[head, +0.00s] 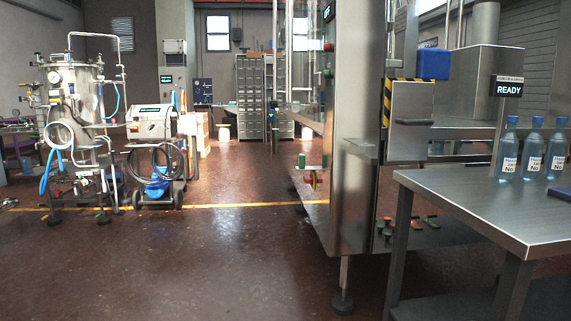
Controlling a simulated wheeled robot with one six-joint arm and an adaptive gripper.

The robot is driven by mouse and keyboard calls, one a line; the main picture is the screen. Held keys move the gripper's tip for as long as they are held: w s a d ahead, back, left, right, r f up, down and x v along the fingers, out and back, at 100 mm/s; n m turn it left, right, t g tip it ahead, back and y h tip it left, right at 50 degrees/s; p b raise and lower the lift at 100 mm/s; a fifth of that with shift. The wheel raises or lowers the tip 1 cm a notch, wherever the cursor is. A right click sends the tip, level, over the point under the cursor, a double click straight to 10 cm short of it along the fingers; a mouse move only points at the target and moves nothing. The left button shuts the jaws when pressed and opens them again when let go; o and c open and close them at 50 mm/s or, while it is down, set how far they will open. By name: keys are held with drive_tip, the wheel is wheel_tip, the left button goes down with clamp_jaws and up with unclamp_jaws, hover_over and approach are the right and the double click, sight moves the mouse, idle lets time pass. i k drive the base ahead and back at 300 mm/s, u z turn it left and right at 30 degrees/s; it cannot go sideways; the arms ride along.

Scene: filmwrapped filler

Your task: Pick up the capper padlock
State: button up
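I cannot make out a padlock for certain. A small cluster of red, green and yellow parts (312,172) hangs on the near side of the tall steel machine (352,130), too small to tell what it is. Several small green and orange-brown pieces (425,223) lie on a low dark ledge at the machine's foot, also too small to name. A second steel cabinet (408,125) with a yellow-black striped edge and a dark handle adjoins the machine. My gripper is not in view.
A steel table (470,205) at the right carries three blue-capped bottles (533,150). A "READY" display (508,88) stands behind it. A steel tank rig (78,110) and a wheeled cart unit (152,150) stand at left. The brown floor (220,250) in front is clear.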

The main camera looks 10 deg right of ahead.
sight(301, 157)
drive_tip(key=u, duration=0.9)
drive_tip(key=i, duration=2.45)
drive_tip(key=z, duration=1.1)
drive_tip(key=i, duration=0.6)
drive_tip(key=z, duration=0.5)
